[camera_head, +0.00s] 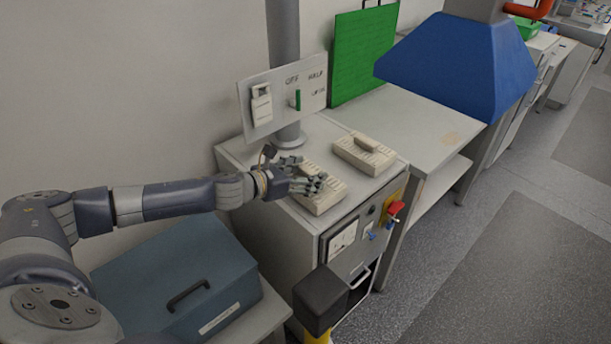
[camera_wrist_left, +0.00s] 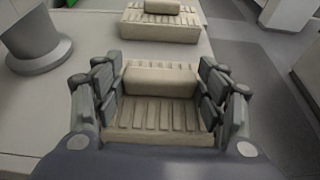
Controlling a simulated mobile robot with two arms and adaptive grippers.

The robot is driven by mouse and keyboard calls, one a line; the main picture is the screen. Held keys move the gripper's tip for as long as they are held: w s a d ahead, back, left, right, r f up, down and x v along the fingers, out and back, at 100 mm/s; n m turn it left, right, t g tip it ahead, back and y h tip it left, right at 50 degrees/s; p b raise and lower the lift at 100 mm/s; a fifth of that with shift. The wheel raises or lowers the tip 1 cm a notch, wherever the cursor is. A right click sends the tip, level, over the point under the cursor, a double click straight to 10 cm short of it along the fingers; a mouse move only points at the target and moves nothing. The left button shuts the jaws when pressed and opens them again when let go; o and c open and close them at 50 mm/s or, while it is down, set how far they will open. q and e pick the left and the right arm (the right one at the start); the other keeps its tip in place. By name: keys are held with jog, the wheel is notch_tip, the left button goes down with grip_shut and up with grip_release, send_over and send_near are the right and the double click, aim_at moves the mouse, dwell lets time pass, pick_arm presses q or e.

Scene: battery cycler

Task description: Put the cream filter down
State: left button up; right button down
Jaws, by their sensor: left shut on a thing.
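The cream filter (camera_head: 322,196) is a ribbed block with a raised bar on top. My left gripper (camera_head: 308,183) is shut on it, over the front part of the grey cabinet top (camera_head: 237,152). In the left wrist view the fingers (camera_wrist_left: 158,92) close on both sides of the filter's bar (camera_wrist_left: 160,80). I cannot tell whether the filter's underside touches the cabinet top. A second cream filter (camera_head: 364,155) of the same kind lies on the cabinet top, behind and to the right. It also shows in the left wrist view (camera_wrist_left: 160,28). My right gripper is not in view.
A post with a switch panel (camera_head: 283,95) rises from the back of the cabinet. The cabinet front has a red knob (camera_head: 396,207). A blue box (camera_head: 177,279) stands below on the left. A blue hood (camera_head: 459,64) hangs over the bench at right.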

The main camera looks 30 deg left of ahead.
pick_arm(q)
jog(key=shift+w+f, duration=0.15)
jog(key=shift+f, duration=0.1)
jog(key=shift+f, duration=0.2)
jog(key=o, duration=1.2)
jog(key=shift+r, duration=0.1)
